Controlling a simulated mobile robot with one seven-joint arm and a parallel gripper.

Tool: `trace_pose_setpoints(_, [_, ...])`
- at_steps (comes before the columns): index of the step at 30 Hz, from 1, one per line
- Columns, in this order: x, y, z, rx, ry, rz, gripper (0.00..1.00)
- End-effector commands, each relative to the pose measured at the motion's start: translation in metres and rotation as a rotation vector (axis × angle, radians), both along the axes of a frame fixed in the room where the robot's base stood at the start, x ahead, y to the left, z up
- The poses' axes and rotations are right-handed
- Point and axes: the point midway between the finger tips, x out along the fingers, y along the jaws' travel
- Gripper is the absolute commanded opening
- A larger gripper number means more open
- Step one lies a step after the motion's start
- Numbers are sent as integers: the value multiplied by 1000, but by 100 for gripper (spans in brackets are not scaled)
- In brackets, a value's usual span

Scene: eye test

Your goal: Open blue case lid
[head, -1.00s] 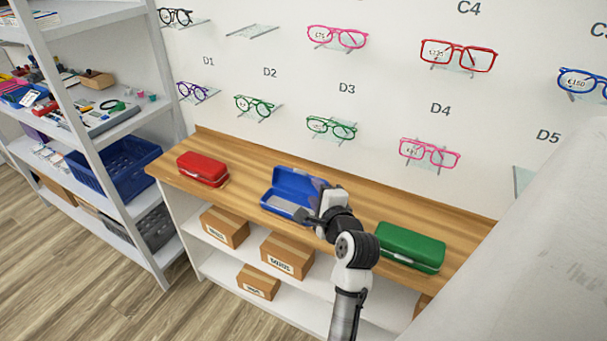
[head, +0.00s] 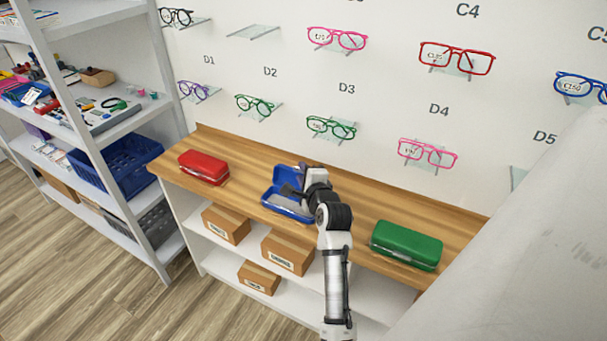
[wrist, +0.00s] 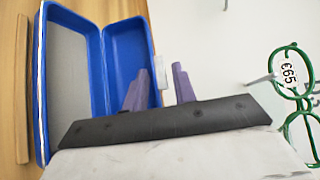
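The blue case (head: 287,207) stands open on the wooden counter, its lid (head: 282,177) raised at the back and its inside grey. In the wrist view the grey-lined base (wrist: 68,85) is at left and the lid (wrist: 125,45) stands beside it, hollow side showing. My gripper (wrist: 160,87) is open, with a clear gap between its two purplish fingers. One finger overlaps the lid's inside in the picture; the other is past its outer edge. I cannot tell whether either touches. In the head view my gripper (head: 303,172) covers the lid's right part.
A red case (head: 203,167) lies left on the counter (head: 245,160) and a green case (head: 406,245) right, both closed. Glasses hang on the wall behind, including a green pair (head: 331,127). Cardboard boxes (head: 287,252) sit on the shelf below. A shelving unit (head: 110,130) stands at left.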

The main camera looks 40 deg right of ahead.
Motion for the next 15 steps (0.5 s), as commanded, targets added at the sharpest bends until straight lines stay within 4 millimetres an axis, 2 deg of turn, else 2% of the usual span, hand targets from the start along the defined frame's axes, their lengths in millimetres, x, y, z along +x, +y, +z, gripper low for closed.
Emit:
trace_pose_setpoints(1, [0,0,0,0,0,0,20])
trace_pose_setpoints(6, [0,0,0,0,0,0,0])
trace_pose_setpoints(15, [0,1,1,-3,-3,1,0])
